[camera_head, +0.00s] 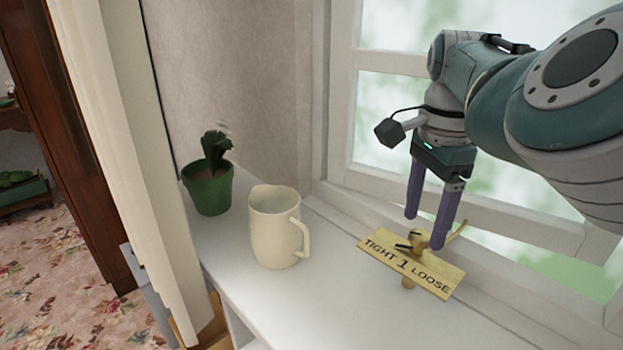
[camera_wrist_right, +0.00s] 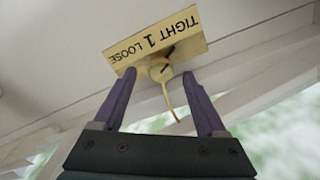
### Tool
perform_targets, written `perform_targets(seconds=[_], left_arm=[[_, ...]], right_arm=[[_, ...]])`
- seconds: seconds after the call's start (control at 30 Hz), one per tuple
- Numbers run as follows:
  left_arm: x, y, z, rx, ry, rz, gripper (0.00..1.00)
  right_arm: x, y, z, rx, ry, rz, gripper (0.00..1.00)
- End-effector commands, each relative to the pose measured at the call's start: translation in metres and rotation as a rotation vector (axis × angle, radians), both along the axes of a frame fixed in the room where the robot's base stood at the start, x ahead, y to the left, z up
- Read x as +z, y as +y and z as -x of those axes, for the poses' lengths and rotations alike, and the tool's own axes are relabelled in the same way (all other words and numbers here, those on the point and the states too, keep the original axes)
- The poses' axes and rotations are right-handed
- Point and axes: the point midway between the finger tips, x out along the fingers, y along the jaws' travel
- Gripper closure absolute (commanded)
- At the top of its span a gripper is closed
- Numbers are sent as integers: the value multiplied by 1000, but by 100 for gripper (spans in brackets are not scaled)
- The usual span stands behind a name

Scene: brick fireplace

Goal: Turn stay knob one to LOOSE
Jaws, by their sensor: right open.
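The brass plate (camera_head: 432,277) marked TIGHT 1 LOOSE stands on the white sill by the window, with TIGHT at its left end and LOOSE at its right. Stay knob one (camera_head: 419,241) is a small brass knob at the plate's upper edge, with short black marks by it; its exact turn is hard to tell. My right gripper (camera_head: 424,231) points down with its purple fingers apart, at the knob. In the right wrist view the knob (camera_wrist_right: 159,70) shows between the open fingertips (camera_wrist_right: 159,74), without clear contact. My left gripper is not in view.
A cream mug (camera_head: 272,235) stands on the sill left of the plate. A green pot with a plant (camera_head: 209,190) stands farther left. The window frame (camera_head: 345,200) rises close behind the knob. A curtain (camera_head: 120,130) hangs at the left. The sill between mug and plate is clear.

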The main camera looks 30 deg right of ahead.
Motion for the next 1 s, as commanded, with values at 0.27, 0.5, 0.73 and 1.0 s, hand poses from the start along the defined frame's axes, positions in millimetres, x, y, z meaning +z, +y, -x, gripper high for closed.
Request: perform_targets(seconds=[0.27,0.5,0.73,1.0], left_arm=[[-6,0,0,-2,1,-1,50],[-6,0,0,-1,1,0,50],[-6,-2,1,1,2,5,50],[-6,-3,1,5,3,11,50]], right_arm=[[-19,0,0,-1,-1,0,26],[-18,0,0,-1,-1,0,32],[-18,0,0,-1,-1,0,57],[-18,0,0,0,-1,0,88]])
